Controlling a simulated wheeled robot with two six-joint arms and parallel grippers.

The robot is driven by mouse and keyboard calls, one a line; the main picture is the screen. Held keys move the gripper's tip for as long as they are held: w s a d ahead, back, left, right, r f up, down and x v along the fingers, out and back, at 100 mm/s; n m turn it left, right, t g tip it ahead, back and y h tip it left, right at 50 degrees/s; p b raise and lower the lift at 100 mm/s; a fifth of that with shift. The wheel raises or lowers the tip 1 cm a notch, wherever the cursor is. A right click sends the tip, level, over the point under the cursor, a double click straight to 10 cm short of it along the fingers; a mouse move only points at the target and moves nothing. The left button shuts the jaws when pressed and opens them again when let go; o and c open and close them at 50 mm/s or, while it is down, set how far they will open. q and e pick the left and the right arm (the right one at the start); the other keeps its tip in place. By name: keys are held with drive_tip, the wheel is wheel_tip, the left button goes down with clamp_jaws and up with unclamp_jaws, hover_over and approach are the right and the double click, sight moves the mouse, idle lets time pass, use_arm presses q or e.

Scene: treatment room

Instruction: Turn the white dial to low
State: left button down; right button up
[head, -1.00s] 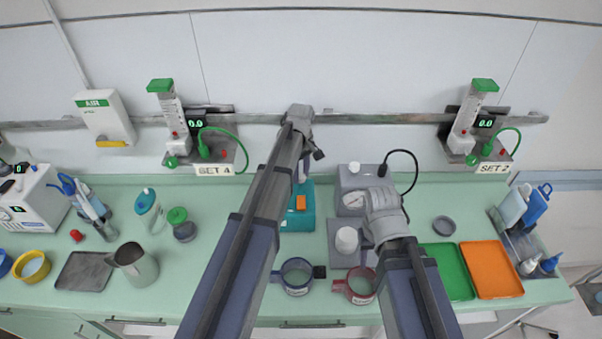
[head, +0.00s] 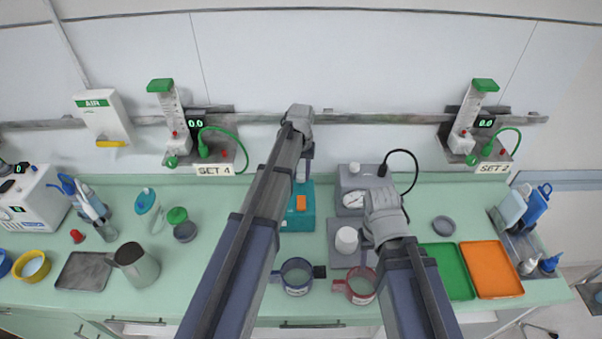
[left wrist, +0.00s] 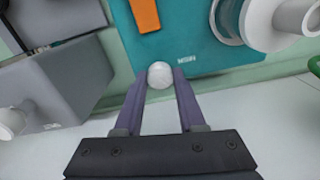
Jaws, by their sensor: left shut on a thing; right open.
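The white dial (left wrist: 160,75) is a small round knob at the edge of the teal unit (left wrist: 190,48) in the left wrist view. My left gripper (left wrist: 160,80) is shut on the dial, with one purple fingertip on each side. In the head view the teal unit (head: 298,218) is partly behind my left arm, and my left gripper (head: 304,170) points down at its back edge. The dial's setting cannot be read; a label beside it shows upside down. My right gripper (head: 366,241) is open near a white round-topped thing, its fingers mostly hidden by its arm.
A grey unit (head: 354,182) with a gauge and white knob stands right of the teal unit. Green (head: 450,272) and orange (head: 492,270) trays lie to the right.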

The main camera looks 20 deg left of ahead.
sight(301, 176)
use_arm(q)
drive_tip(key=m, duration=0.3)
drive_tip(key=shift+m, duration=2)
drive_tip(key=c, duration=0.5)
unclamp_jaws()
wheel_tip(301, 176, up, 8)
drive_tip(key=p, duration=0.8)
